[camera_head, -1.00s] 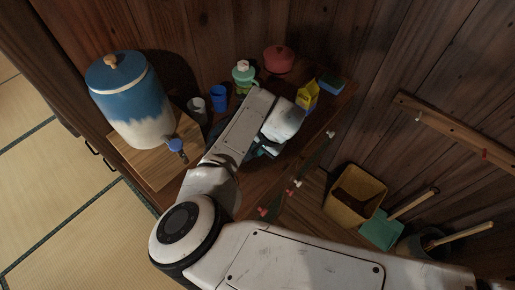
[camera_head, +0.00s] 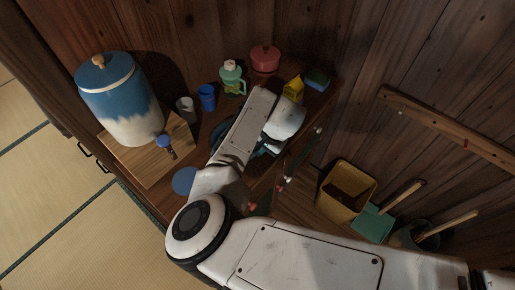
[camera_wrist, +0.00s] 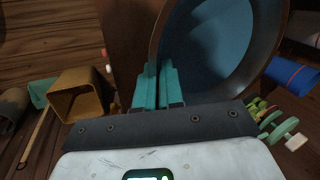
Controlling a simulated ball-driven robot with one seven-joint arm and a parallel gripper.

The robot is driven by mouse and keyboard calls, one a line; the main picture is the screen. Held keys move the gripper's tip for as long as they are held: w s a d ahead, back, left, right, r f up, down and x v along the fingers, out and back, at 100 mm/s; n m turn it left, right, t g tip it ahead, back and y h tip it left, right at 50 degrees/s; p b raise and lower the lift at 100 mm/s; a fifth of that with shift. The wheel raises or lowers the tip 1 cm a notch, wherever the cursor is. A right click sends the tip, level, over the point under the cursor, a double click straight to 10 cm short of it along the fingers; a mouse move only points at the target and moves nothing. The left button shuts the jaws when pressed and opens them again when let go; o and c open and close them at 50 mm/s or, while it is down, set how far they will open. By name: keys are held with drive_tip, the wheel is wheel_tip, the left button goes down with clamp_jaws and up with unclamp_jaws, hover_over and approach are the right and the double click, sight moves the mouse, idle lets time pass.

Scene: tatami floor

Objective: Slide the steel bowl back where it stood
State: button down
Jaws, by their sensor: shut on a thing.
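The steel bowl (camera_wrist: 225,45) fills the upper middle of the wrist view, with a dark rim and a bluish inside, tilted in that picture. My gripper (camera_wrist: 158,68), with teal fingers, is shut on the near-left part of its rim. In the head view my arm hides most of the bowl; only a bluish edge (camera_head: 221,132) shows left of the forearm, and I cannot tell surely that it is the bowl. My gripper's fingertips are hidden there. A flat blue disc (camera_head: 183,181) lies on the cabinet top, left of my arm.
Behind my arm stand a blue cup (camera_head: 207,97), grey cup (camera_head: 186,109), green jug (camera_head: 232,78), red pot (camera_head: 265,59), yellow carton (camera_head: 293,89) and blue sponge (camera_head: 317,79). A big blue-white jar (camera_head: 120,100) stands left on a board. A yellow bin (camera_head: 346,190) is right.

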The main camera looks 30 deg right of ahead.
drive_tip(key=c, duration=1.2)
unclamp_jaws()
drive_tip(key=v, duration=1)
drive_tip(key=shift+s+r+b, duration=0.1)
drive_tip(key=shift+r+b, duration=0.25)
drive_tip(key=shift+r, duration=0.05)
